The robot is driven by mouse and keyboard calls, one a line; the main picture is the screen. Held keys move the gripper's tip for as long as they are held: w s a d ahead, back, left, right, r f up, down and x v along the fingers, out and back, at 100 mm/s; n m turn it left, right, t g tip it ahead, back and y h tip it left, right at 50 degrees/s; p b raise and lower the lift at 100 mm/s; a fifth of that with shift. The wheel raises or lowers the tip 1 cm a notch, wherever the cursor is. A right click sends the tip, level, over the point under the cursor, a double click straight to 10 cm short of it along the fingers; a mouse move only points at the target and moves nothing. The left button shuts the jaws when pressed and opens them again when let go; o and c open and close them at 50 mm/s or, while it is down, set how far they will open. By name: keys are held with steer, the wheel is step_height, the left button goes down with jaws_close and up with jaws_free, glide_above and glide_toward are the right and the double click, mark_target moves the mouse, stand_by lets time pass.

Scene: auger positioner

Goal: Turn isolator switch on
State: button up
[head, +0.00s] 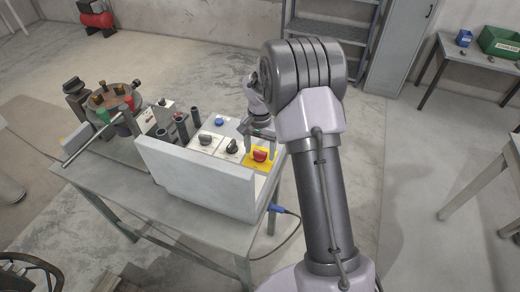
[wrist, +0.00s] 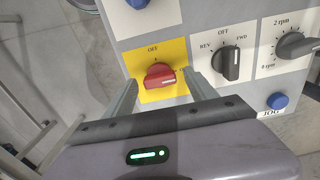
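The isolator switch is a red rotary knob (wrist: 160,77) on a yellow plate (wrist: 146,55) marked OFF at its top. Its handle lies roughly crosswise in the wrist view, with a pale mark at its right end. In the head view the red knob (head: 260,156) is at the right end of the control box. My gripper (wrist: 160,80) is open, with one finger on each side of the knob. I cannot tell whether either finger touches it. The right finger hides the plate's right edge. In the head view my gripper (head: 259,137) is just behind the knob.
A black REV/OFF/FWD selector (wrist: 231,63), a speed dial (wrist: 295,45) and a blue JOG button (wrist: 277,101) sit close beside the plate. The box's pale raised panel (head: 195,180) stands along the near side. A fixture with handles (head: 110,100) is at the left of the table.

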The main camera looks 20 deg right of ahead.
mark_target(260, 152)
step_height(260, 152, up, 18)
steer(key=p, duration=0.5)
steer(key=shift+f, duration=0.25)
steer(key=s+a+r+n+t+b, duration=0.2)
steer(key=s+a+r+t+b, duration=0.15)
steer(key=s+a+r, duration=0.55)
steer(key=s+a+f+n+t+y+b, duration=0.1)
steer(key=s+a+f+b, duration=0.1)
steer(key=s, duration=0.7)
steer(key=s+a+f+n+t+y+b, duration=0.1)
steer(key=s+a, duration=0.3)
steer(key=s, duration=0.6)
steer(key=shift+f+n+b, duration=0.4)
steer(key=shift+f, duration=0.45)
